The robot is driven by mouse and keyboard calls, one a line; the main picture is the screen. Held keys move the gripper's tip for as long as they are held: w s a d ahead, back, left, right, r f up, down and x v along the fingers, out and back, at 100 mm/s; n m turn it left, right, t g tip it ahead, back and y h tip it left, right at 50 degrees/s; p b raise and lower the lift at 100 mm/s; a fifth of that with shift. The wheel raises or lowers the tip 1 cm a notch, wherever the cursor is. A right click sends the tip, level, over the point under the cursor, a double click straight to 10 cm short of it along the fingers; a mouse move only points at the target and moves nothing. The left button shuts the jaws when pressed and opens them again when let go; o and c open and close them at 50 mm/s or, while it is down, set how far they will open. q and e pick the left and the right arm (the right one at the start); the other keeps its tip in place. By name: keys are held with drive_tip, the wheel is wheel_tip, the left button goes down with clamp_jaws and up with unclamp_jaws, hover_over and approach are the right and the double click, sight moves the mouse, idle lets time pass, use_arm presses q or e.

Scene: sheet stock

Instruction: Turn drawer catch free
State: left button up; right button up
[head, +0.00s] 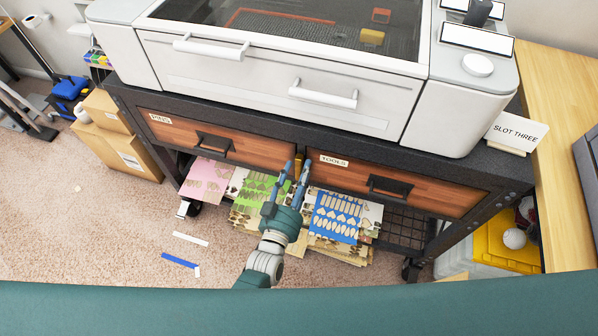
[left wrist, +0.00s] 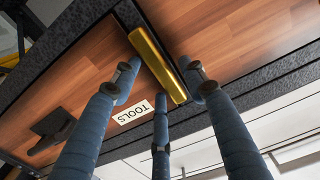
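A gold bar-shaped catch (left wrist: 158,64) sits on the dark strip between two wood-fronted drawers. In the head view only a small part of the catch (head: 299,160) shows behind my fingers. The drawer labelled TOOLS (head: 337,178) is right of it, and the PINS drawer (head: 180,133) is left; both look shut. My left gripper (head: 290,178) is at the catch. In the left wrist view its blue fingers (left wrist: 161,85) are spread around the catch, open, with one fingertip close to the bar's end; contact cannot be told. My right gripper is not in view.
A white machine (head: 275,85) stands on the dark bench above the drawers. Black handles (head: 390,187) stick out from the drawer fronts. Patterned sheets (head: 335,215) lie on the shelf below. Cardboard boxes (head: 125,150) stand left, a yellow bin (head: 495,245) right.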

use_arm(q)
drive_tip(key=v, duration=1.2)
idle(0.5)
drive_tip(key=s+a+f+g+y, duration=0.1)
drive_tip(key=s+a+f+g, duration=0.15)
drive_tip(key=f, duration=0.55)
drive_tip(key=s+a+f+g+y, duration=0.1)
drive_tip(key=s+a+f+g, duration=0.2)
drive_tip(key=f, duration=0.6)
drive_tip(key=s+a+f+g, duration=0.2)
drive_tip(key=s+f, duration=0.3)
drive_tip(key=f, duration=0.3)
drive_tip(key=s+a+f+g+y, duration=0.1)
drive_tip(key=s+a+f+g, duration=0.2)
drive_tip(key=s, duration=0.4)
drive_tip(key=s+a+f+n+g+y, duration=0.1)
drive_tip(key=s+a+f+g, duration=0.1)
drive_tip(key=s+a+f, duration=0.4)
drive_tip(key=s+a+f+g+y, duration=0.1)
drive_tip(key=s+a+f+g, duration=0.2)
drive_tip(key=s, duration=0.7)
wheel_tip(320, 180, down, 3)
drive_tip(key=shift+a+r+g+y, duration=0.15)
drive_tip(key=shift+a+g+y, duration=0.2)
drive_tip(key=shift+a, duration=0.3)
